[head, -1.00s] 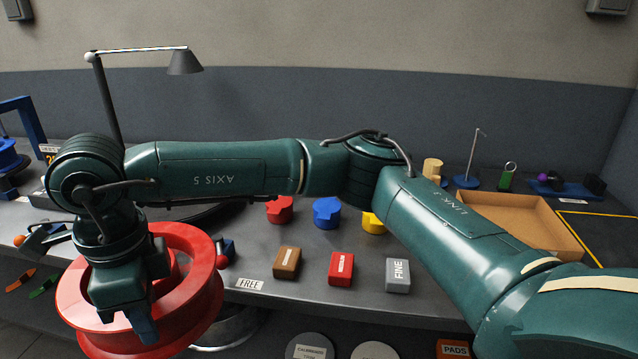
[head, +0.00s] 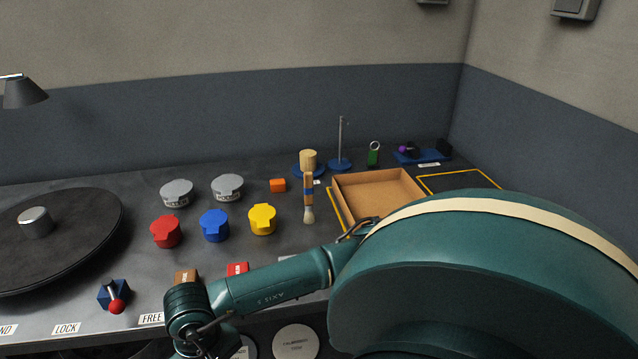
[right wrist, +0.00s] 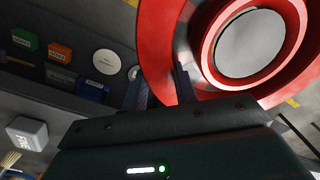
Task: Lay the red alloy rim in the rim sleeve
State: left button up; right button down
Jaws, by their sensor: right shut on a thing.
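The red alloy rim (right wrist: 157,40) fills the upper right of the right wrist view, with a grey round area showing through its centre. My right gripper (right wrist: 162,90) is shut on the rim's wall, one finger on each side of it. In the head view my right arm reaches down past the bottom edge, so its gripper and the rim are out of that picture. My left gripper is in neither view. I cannot make out which thing, if any, is the rim sleeve.
The bench holds a black turntable (head: 75,235), a red-knobbed lever (head: 115,297), red (head: 166,232), blue (head: 214,226) and yellow (head: 262,220) pots, and a brush (head: 308,200). An open cardboard tray (head: 345,208) stands at the right. A shelf with several small blocks shows in the right wrist view.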

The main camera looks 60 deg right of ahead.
aim_at(379, 203)
jog(key=k+l+z, duration=0.2)
jog(key=k+l, duration=0.15)
jog(key=k, duration=0.2)
jog(key=k+l+z, duration=0.15)
jog(key=k+l, duration=0.3)
jog(key=k, duration=0.1)
